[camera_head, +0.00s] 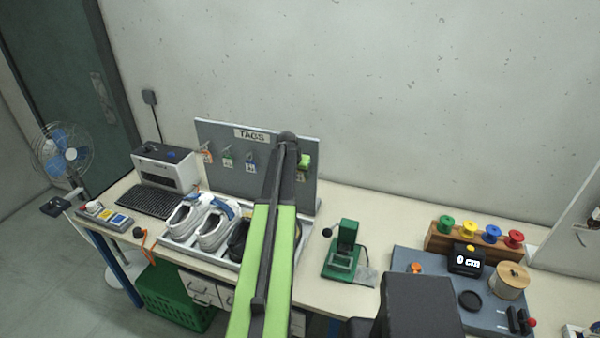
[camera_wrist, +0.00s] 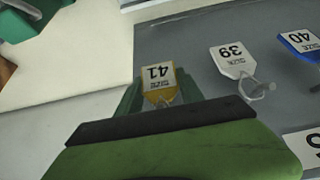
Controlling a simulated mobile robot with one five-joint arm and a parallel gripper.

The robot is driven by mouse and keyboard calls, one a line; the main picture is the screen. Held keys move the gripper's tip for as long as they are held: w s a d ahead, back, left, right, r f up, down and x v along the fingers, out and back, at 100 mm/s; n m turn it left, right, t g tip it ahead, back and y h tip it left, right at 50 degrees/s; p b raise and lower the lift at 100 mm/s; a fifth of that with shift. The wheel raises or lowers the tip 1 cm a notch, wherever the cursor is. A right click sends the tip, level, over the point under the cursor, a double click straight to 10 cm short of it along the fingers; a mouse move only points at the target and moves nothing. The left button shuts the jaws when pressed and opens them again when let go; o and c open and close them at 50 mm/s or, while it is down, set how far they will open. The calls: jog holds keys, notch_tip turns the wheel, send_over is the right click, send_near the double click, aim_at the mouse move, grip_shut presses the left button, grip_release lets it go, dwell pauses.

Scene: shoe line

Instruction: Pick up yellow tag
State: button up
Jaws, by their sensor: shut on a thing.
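The yellow tag (camera_wrist: 157,84), printed with 41, lies between the green jaws of my gripper (camera_wrist: 158,97) in the wrist view, which shows the board upside down. My gripper is shut on the tag close to the grey tag board (camera_wrist: 200,28). In the head view the gripper (camera_head: 304,161) is at the right part of the board, and the tag (camera_head: 300,177) shows just below it. Whether the tag is still on its hook I cannot tell.
The white tag 39 (camera_wrist: 232,60) and blue tag 40 (camera_wrist: 300,42) hang beside it. White shoes (camera_head: 213,231) in a tray stand below the board. A green press (camera_head: 343,252) stands to the right.

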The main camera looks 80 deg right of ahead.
jog(key=w+a, duration=0.3)
jog(key=a, duration=1.4)
jog(key=shift+w, duration=0.15)
